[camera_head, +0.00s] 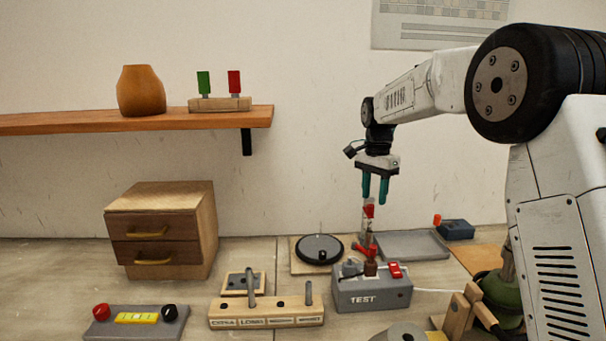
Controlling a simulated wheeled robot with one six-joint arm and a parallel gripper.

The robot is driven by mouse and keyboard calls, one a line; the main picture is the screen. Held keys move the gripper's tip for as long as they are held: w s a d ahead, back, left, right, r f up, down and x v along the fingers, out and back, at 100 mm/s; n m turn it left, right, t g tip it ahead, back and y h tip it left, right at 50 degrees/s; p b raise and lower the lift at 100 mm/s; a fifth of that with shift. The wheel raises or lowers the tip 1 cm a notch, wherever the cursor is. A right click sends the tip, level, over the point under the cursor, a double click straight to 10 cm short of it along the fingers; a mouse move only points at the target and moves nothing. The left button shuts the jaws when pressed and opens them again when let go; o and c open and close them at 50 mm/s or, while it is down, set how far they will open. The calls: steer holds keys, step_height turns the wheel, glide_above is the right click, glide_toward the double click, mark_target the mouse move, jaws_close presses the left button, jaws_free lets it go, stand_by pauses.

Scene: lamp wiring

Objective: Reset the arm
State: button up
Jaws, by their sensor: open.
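My gripper (375,188) hangs from my white arm at the right of the head view. Its two teal fingers point down and stand apart, with nothing seen between them. Below the fingers is an upright clear and red piece (368,213), close under the tips; I cannot tell whether they touch. Below that, the grey box marked TEST (372,292) stands on the table with a red switch (395,270) on top.
A black disc (319,249), a wooden peg block (266,314), a grey terminal block (136,322) and a drawer cabinet (163,229) stand left. A shelf (135,121) holds a vase (141,91).

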steer(key=s+d+n+t, duration=0.1)
steer(key=s+n, duration=0.4)
steer(key=s, duration=1.8)
steer(key=s+d+r+n+t, duration=0.1)
steer(key=s+n, duration=0.5)
steer(key=s, duration=1.7)
steer(key=shift+d, duration=0.35)
steer(key=shift+r, duration=0.1)
